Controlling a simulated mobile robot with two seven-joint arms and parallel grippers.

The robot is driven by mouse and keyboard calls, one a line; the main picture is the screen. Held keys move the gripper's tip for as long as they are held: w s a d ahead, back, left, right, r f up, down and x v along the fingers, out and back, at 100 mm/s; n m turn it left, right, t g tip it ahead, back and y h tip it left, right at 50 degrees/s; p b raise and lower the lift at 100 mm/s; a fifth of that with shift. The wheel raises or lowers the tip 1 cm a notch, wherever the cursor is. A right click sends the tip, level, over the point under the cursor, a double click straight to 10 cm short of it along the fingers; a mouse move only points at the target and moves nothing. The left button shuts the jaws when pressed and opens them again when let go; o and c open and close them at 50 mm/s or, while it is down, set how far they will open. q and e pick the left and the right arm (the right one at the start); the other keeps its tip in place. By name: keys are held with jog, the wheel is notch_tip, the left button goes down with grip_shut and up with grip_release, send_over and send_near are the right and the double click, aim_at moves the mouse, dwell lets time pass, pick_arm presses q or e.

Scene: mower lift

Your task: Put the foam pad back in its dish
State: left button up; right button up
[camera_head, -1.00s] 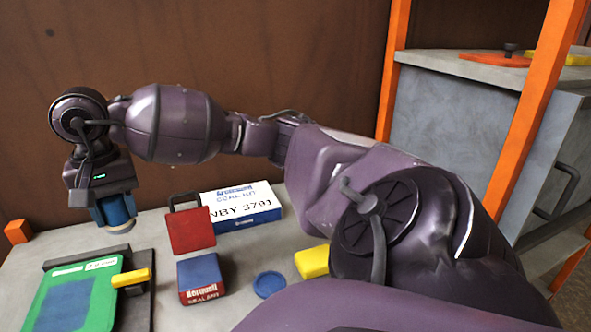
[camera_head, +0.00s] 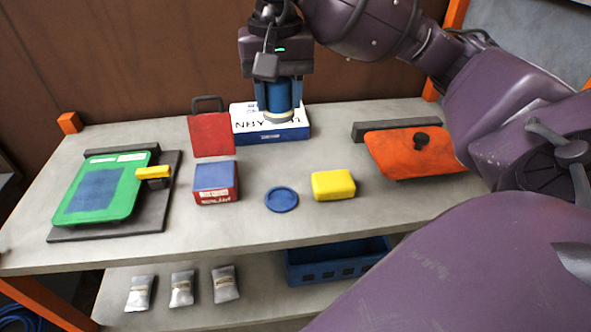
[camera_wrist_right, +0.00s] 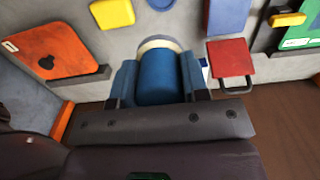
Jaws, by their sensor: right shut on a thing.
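The foam pad (camera_head: 279,118) is a cream disc under a blue cylindrical body. My right gripper (camera_head: 279,104) is shut on that blue body, pointing down, and holds it upright in front of the white box. In the right wrist view, the pad's blue body (camera_wrist_right: 157,78) sits between my right gripper's fingers (camera_wrist_right: 158,80), with the cream rim beyond. The small round blue dish (camera_head: 281,199) lies on the bench, nearer than the pad, and looks empty. Its edge shows at the top of the wrist view (camera_wrist_right: 160,3). My left gripper is out of view.
A yellow block (camera_head: 333,185) stands right of the dish, a blue-and-red box (camera_head: 215,185) left. A red clipboard-like plate (camera_head: 212,135) and white box (camera_head: 268,134) stand behind. A green panel (camera_head: 126,192) lies left, an orange lid (camera_head: 400,152) right. The bench front is clear.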

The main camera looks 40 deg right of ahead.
send_over(281, 200)
notch_tip(281, 200, down, 15)
jog(key=shift+r+b, duration=0.1)
jog(key=shift+b, duration=0.3)
notch_tip(281, 200, down, 4)
jog(key=shift+f, duration=0.35)
jog(key=shift+f, duration=0.1)
jog(key=shift+f+b, duration=0.15)
jog(key=shift+b, duration=0.15)
jog(key=o, duration=0.8)
